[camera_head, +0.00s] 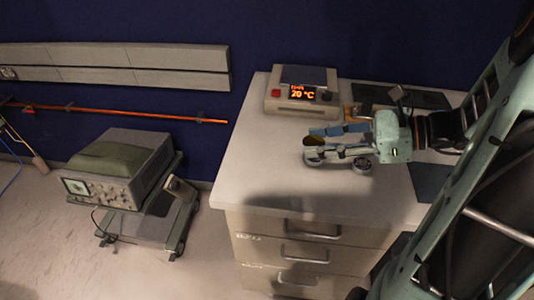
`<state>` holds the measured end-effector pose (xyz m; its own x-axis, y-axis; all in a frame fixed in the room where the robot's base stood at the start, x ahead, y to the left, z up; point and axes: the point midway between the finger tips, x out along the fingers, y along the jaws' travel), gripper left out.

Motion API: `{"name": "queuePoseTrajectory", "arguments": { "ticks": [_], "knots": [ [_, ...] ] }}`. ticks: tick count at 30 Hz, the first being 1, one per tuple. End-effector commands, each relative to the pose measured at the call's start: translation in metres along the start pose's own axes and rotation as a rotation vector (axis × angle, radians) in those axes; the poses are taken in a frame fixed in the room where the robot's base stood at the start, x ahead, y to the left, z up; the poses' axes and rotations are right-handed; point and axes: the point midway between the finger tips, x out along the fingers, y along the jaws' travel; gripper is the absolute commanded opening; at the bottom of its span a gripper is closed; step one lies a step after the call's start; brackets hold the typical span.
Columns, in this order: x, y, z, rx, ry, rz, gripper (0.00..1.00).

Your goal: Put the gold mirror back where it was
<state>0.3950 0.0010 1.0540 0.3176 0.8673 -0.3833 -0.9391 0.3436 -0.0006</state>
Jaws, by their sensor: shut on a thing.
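My gripper (314,142) reaches in from the right over the white top of the drawer cabinet, its fingers pointing left. It is shut on a small dark-gold piece, which looks like the gold mirror (317,140), between the fingertips. The fingers hide part of it, and its height above the top is hard to tell. A small round metal-rimmed piece (363,164) is just below the gripper in the picture. Another small round dark piece (313,158) shows right under the fingertips; I cannot tell if it touches them.
A heater box (280,103) with a lit display reading about 20 °C stands at the back left of the cabinet top (250,165). Dark flat plates (432,182) lie to the right. The front left of the top is clear. An oscilloscope (120,170) on a cart stands left.

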Motion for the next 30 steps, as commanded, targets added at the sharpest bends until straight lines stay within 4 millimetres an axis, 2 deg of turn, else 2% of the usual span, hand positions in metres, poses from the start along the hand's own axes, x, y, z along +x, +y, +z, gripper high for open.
{"name": "queuePoseTrajectory", "arguments": {
  "ticks": [11, 15, 19, 26, 30],
  "knots": [
    [0.085, -0.041, -0.007, 0.000, -0.002, 0.008, 0.10],
    [0.113, -0.053, -0.026, 0.003, -0.001, 0.005, 0.10],
    [0.130, -0.060, -0.035, 0.002, -0.001, 0.004, 0.10],
    [0.141, -0.066, -0.043, 0.000, -0.001, 0.002, 0.10],
    [0.152, -0.067, -0.060, 0.003, 0.000, 0.003, 0.10]
  ]
}}
